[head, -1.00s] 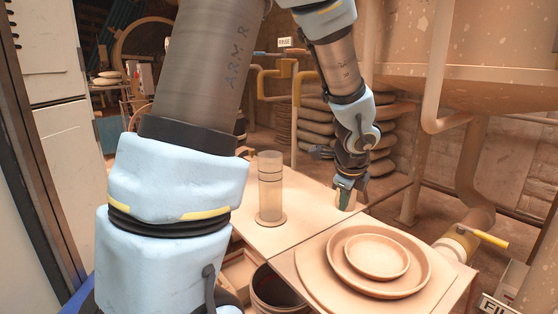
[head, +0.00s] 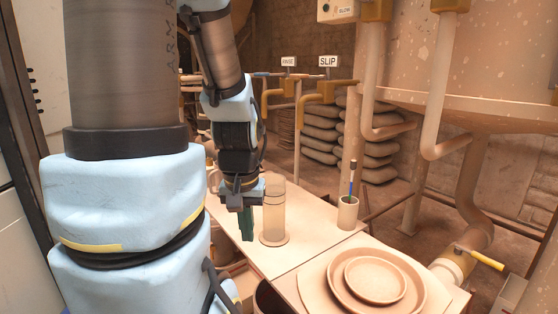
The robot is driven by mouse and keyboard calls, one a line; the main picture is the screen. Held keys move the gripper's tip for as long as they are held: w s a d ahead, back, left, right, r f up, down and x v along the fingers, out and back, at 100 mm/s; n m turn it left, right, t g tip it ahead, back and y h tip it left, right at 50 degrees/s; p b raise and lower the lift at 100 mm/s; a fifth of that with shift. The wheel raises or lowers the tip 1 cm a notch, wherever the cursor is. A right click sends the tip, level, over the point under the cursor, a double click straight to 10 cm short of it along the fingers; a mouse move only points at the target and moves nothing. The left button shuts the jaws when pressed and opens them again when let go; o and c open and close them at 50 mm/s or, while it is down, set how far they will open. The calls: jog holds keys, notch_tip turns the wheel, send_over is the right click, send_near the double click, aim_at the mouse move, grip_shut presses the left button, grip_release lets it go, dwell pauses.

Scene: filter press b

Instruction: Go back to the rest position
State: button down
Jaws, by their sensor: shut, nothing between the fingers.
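My gripper (head: 247,222) hangs from my arm over the left part of the table, with its green-tipped fingers pointing down. It is shut and holds nothing. It is just left of a clear cylinder (head: 273,210) standing on a round base, and partly overlaps it in the picture; I cannot tell the exact gap between them.
A small cup (head: 347,213) with a blue-and-dark brush-like tool (head: 352,176) stands at the table's back right. Stacked round plates (head: 376,279) lie at the front right. Pipes (head: 436,90) and a large tank (head: 510,60) rise behind. Stacked sacks (head: 370,140) lie against the wall.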

notch_tip(320, 180, up, 22)
jog(key=p, duration=2)
jog(key=shift+f, duration=0.1)
